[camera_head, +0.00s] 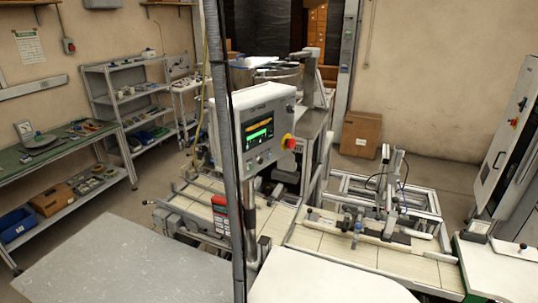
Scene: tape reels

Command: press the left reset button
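A grey control panel (265,125) stands upright near the middle of the head view. It has a lit screen (258,132) with green and orange areas. A red mushroom button on a yellow base (289,142) sits at its right side. Small controls show below the screen, too small to tell apart. A red and grey box (220,213) stands lower, left of the post under the panel. I cannot tell which control is the left reset button. Neither of my grippers shows in this view.
A dark upright pole (228,180) crosses the view just left of the panel. A conveyor (335,245) with a metal frame lies to the right. Shelves (140,95) and a workbench (60,145) line the left wall. A cardboard box (361,133) stands behind on open floor.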

